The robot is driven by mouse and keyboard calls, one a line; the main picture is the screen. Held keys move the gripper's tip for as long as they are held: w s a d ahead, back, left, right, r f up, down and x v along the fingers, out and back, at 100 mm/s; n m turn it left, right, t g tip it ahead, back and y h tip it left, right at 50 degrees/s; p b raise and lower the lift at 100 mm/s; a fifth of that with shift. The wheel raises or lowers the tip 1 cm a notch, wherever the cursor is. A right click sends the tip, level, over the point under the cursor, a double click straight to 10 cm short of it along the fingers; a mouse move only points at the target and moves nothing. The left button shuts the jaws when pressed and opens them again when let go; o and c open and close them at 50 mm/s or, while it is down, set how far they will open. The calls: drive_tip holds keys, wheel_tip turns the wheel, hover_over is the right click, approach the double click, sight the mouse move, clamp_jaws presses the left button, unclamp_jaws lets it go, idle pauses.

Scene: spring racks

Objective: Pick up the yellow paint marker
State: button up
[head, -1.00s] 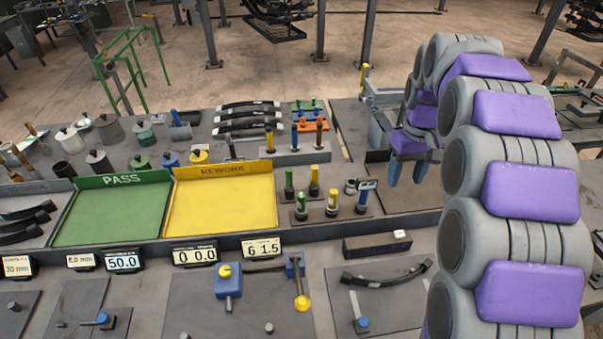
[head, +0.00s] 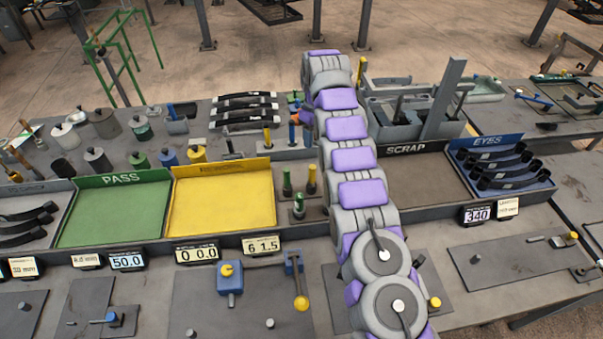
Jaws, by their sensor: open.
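Upright markers stand in a small dark rack just right of the yellow REWORK tray. A yellow-topped one (head: 311,178) is at the back, next to a green one (head: 287,184), with another green one (head: 298,206) in front. A second yellow-topped one (head: 267,137) stands in a rack farther back, beside a blue one (head: 293,134). I cannot tell which yellow one is the paint marker. My arm covers the right part of both racks. My gripper is hidden behind my arm, so its distance to the markers does not show.
The PASS tray (head: 112,212) and REWORK tray (head: 220,205) are empty. Right of my arm are the SCRAP tray (head: 428,185), also empty where visible, and the EYES tray (head: 520,201) with dark springs. A grey fixture with an upright post (head: 442,100) stands behind SCRAP.

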sight(312, 166)
drive_tip(key=f+b, duration=0.7)
drive_tip(key=a+f+b, duration=0.1)
drive_tip(key=f+b, duration=0.2)
drive_tip(key=f, duration=0.1)
drive_tip(key=shift+w, duration=0.15)
drive_tip(key=shift+d+f+b, duration=0.2)
drive_tip(key=shift+f+b, duration=0.1)
drive_tip(key=shift+f, duration=1.25)
drive_tip(key=shift+s+f+b, duration=0.2)
drive_tip(key=shift+f+b, duration=0.3)
drive_tip(key=shift+f, duration=1.5)
drive_tip(key=shift+r, duration=0.1)
drive_tip(key=shift+c, duration=0.2)
clamp_jaws()
